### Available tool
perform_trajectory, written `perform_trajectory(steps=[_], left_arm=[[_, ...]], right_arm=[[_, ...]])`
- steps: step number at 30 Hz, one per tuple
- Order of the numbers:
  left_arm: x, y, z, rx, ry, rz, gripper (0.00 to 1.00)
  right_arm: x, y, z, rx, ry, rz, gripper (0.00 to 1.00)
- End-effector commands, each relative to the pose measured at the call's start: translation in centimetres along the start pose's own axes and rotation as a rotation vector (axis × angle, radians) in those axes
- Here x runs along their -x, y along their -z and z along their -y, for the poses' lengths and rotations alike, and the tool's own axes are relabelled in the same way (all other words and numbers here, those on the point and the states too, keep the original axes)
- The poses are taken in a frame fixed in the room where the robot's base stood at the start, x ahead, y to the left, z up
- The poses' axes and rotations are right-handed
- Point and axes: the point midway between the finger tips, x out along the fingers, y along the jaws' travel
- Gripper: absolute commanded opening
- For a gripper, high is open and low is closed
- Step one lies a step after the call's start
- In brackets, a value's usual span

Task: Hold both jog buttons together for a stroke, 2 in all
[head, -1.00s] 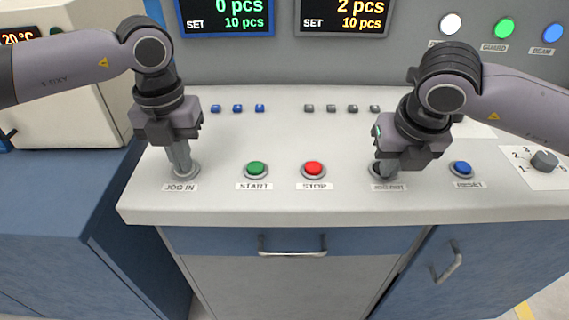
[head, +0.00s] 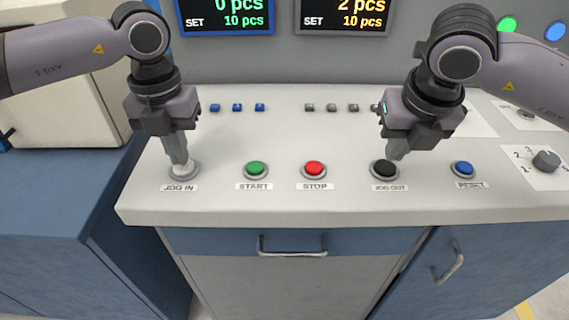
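The JOG IN button (head: 184,173) has a pale cap in a grey ring at the panel's left. My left gripper (head: 180,160) points down just above it, its fingers together and hiding part of the cap. I cannot tell whether they touch. The black JOG OUT button (head: 384,170) is to the right of STOP, its cap in plain view. My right gripper (head: 394,156) is slightly above and behind it, fingers together and apparently clear of the cap. Neither gripper holds anything.
Between the grippers are the green START button (head: 256,168) and red STOP button (head: 314,168). The blue RESET button (head: 463,168) and a rotary knob (head: 545,161) are at the right. The left display (head: 225,16) reads 0 pcs, the right display (head: 343,15) 2 pcs.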

Motion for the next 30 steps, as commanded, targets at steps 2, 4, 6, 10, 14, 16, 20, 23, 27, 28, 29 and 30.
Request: perform_trajectory(steps=[2, 4, 6, 10, 14, 16, 20, 23, 27, 28, 29, 30], left_arm=[[1.0, 0.0, 0.0, 0.000, 0.002, 0.002, 0.00], [1.8, 0.0, 0.1, -0.001, 0.002, 0.003, 0.00], [2.5, 0.0, 0.1, -0.001, 0.002, 0.004, 0.00], [3.9, 0.0, 0.1, -0.002, 0.003, 0.004, 0.00], [5.3, 0.0, 0.1, -0.001, 0.003, 0.005, 0.00], [6.0, 0.0, 0.1, -0.002, 0.003, 0.005, 0.00], [7.2, 0.0, 0.1, -0.001, 0.004, 0.005, 0.00], [7.9, 0.0, 0.1, -0.001, 0.004, 0.004, 0.00], [8.3, 0.0, 0.1, -0.001, 0.003, 0.003, 0.00], [8.3, 0.0, 0.1, -0.001, 0.003, 0.003, 0.00], [8.3, 0.0, 0.1, -0.001, 0.003, 0.003, 0.00], [8.3, 0.0, 0.1, -0.001, 0.003, 0.003, 0.00]], right_arm=[[0.0, 0.0, 0.0, 0.000, 0.000, 0.001, 0.00], [0.1, 0.0, 0.0, 0.000, 0.000, 0.001, 0.00], [0.1, 0.0, 0.0, 0.000, 0.000, 0.001, 0.00], [0.1, 0.0, 0.0, 0.000, 0.000, 0.001, 0.00], [0.1, 0.0, 0.0, 0.000, 0.000, 0.001, 0.00], [0.1, 0.0, 0.0, 0.000, 0.000, 0.001, 0.00], [0.1, 0.0, 0.0, 0.000, 0.000, 0.001, 0.00], [0.1, 0.0, 0.0, 0.000, 0.000, 0.001, 0.00], [0.1, 0.0, 0.0, 0.000, 0.000, 0.001, 0.00], [0.1, 0.0, 0.0, 0.000, 0.000, 0.001, 0.00], [0.1, 0.0, 0.0, 0.000, 0.000, 0.001, 0.00], [0.1, 0.0, 0.0, 0.000, 0.000, 0.000, 0.00]])
